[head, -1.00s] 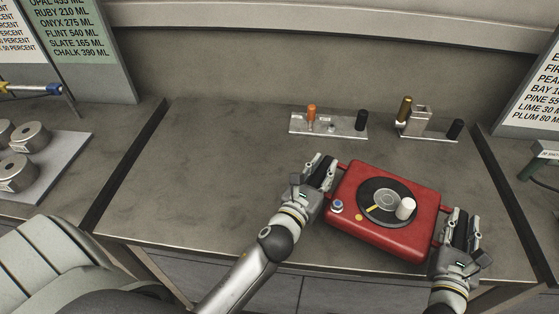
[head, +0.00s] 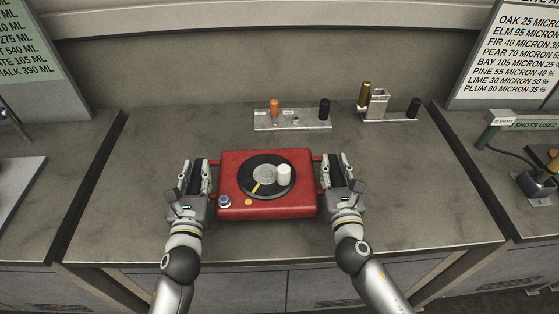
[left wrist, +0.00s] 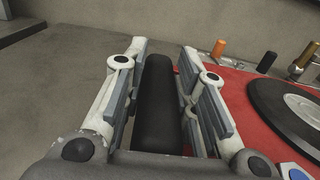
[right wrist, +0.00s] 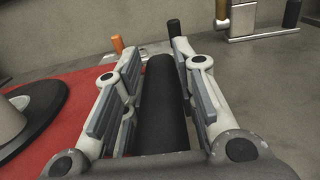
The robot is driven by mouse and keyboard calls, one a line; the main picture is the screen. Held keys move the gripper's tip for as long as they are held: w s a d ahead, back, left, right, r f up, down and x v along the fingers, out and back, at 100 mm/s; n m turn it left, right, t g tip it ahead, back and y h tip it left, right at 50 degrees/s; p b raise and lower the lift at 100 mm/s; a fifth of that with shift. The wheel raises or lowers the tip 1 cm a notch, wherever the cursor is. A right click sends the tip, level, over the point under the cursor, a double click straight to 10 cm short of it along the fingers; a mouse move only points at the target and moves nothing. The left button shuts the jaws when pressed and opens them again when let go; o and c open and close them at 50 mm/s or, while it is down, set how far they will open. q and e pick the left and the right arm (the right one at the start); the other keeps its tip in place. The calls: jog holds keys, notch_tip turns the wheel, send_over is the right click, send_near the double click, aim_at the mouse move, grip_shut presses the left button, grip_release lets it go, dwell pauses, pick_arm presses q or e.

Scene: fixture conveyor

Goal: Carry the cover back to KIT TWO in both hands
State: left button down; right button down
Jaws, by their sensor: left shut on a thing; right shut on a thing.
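The red cover (head: 237,211), with a black dial, a white knob and a blue button on top, is level between my grippers in the head view. My left gripper (head: 196,176) is shut on the black side handle (left wrist: 157,105) at its left. My right gripper (head: 337,172) is shut on the black handle (right wrist: 164,105) at its right. I cannot tell whether the cover's underside touches the bench. No label reading KIT TWO is legible.
Behind the cover stand a metal plate (head: 290,124) with an orange and a black peg, and a second plate (head: 388,118) with a brass post, metal block and black peg. Signs stand at both sides. A wired device (head: 500,120) is at right. Bench around the cover is mostly clear.

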pick_arm(q)
jog(key=shift+f, duration=0.15)
pick_arm(e)
jog(key=shift+f, duration=0.15)
